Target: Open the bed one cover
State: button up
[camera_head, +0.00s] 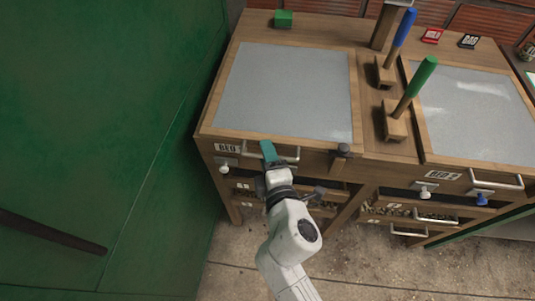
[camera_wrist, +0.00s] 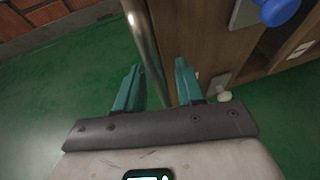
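The bed one cover (camera_head: 285,90) is the grey panel in a wooden frame on the left of the bench, lying flat and closed in the head view. Its metal bar handle (camera_head: 287,157) is on the front edge, right of a label reading BED (camera_head: 227,148). My gripper (camera_head: 268,151), with teal fingers, is at the left part of this handle. In the wrist view my gripper (camera_wrist: 157,82) is open, and the metal bar (camera_wrist: 150,50) runs between the two spread fingers. I cannot tell whether either finger touches it.
A second grey cover (camera_head: 475,115) with its own handle (camera_head: 497,181) is on the right. Blue (camera_head: 405,27) and green (camera_head: 416,82) levers stand between the covers. A green block (camera_head: 283,19) sits at the back left. A green wall (camera_head: 105,120) is close on the left.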

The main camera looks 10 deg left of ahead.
grip_shut()
dwell(0.4)
